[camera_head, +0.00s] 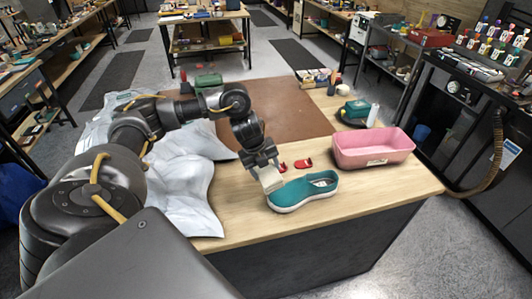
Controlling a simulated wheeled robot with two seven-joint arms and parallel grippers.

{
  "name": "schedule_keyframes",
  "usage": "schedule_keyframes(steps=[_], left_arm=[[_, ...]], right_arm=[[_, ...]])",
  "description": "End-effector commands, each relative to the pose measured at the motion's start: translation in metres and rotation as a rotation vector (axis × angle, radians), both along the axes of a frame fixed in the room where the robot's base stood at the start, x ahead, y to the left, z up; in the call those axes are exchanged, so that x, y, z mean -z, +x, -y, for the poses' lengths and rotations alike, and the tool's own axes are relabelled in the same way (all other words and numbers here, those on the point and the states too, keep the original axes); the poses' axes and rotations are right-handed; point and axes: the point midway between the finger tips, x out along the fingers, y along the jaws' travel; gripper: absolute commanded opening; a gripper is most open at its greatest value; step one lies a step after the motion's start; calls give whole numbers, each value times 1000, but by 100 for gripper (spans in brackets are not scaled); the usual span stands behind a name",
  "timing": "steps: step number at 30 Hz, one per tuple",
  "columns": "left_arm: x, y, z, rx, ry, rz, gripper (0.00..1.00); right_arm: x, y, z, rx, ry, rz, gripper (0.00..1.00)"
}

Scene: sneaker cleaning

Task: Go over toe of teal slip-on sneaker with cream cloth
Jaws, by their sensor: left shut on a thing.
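The teal slip-on sneaker (303,192) lies on the wooden table with its toe toward the left and its opening toward the right. My left gripper (263,172) is above the toe, pointing down, shut on the cream cloth (271,179). The cloth is a small pale block shape between the fingers. It hangs at the toe end and seems to touch the toe, though contact is hard to tell. My right gripper is not in view.
A pink bin (372,148) stands right of the sneaker. Small red items (303,163) lie just behind it. A white crumpled sheet (190,185) covers the table's left side. A brown mat (275,108), a teal-green object (356,109) and a white bottle (373,115) are farther back.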

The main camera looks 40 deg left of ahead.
Motion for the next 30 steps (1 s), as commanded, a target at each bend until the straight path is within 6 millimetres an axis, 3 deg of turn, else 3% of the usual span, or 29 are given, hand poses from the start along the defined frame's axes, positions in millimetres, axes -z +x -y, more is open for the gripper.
schedule_keyframes(steps=[5, 15, 30], left_arm=[[-4, 0, -1, 0, 0, 0, 43], [-31, -7, -5, -1, 0, 1, 43], [-29, -7, -4, 1, 0, 1, 43]], right_arm=[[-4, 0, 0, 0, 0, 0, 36], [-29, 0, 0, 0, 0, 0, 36], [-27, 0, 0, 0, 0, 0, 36]])
